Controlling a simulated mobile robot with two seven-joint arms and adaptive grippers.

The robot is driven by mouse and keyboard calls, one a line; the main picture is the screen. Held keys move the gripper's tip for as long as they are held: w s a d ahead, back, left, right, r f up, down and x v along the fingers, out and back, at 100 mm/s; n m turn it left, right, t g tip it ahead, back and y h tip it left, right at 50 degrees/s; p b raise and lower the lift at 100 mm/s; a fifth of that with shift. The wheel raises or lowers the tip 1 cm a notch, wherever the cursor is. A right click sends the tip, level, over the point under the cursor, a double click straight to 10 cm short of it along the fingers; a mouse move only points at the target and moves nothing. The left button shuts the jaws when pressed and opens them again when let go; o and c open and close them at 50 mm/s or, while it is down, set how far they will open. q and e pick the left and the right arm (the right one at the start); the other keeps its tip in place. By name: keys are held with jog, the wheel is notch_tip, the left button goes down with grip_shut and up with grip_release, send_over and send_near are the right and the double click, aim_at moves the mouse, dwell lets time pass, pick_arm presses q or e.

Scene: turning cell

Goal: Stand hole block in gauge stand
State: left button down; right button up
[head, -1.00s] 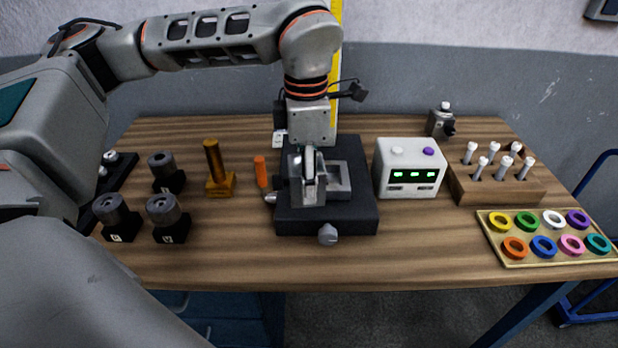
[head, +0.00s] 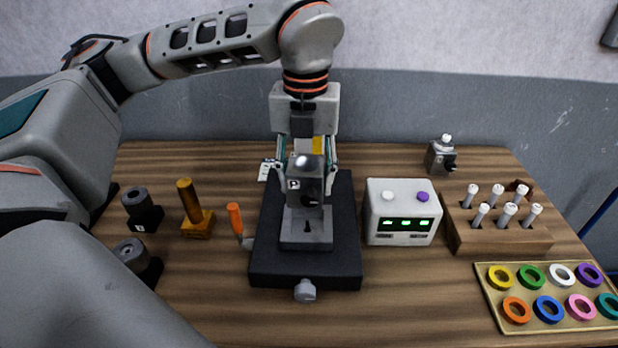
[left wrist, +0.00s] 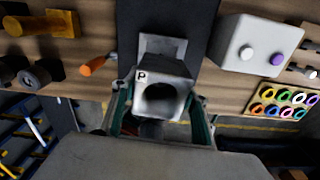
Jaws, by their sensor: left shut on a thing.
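The hole block (head: 308,184), a grey block with a small P label, is between the fingers of my left gripper (head: 306,190). In the left wrist view the hole block (left wrist: 176,77) shows a dark round hole, and my left gripper's (left wrist: 160,112) fingers close on its two sides. The gauge stand (head: 262,262) is a black base with a grey slotted fixture (head: 306,238) on top. The block is over the back of this fixture. I cannot tell whether its underside touches it. My right gripper is not in view.
A white box with green lights (head: 402,212) stands close right of the stand. An orange-handled tool (head: 234,219), a brass post (head: 190,205) and dark holders with grey cylinders (head: 139,205) are left. A wooden pin rack (head: 500,237) and ring tray (head: 489,296) are right.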

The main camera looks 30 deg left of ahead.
pick_arm(q)
jog(key=shift+w+r+n, duration=0.2)
jog(key=shift+w+n, duration=0.05)
jog(key=shift+n, duration=0.25)
jog(key=shift+f, duration=0.2)
jog(key=b, duration=0.4)
send_over(307, 221)
jog(key=shift+w+f, duration=0.1)
jog(key=shift+f, duration=2.95)
jog(key=shift+f+b, duration=1.05)
jog(key=shift+f, duration=0.35)
jog(key=shift+f, duration=0.3)
jog(key=c, duration=1.1)
grip_release()
jog(key=shift+o, duration=0.2)
notch_tip(307, 221, up, 12)
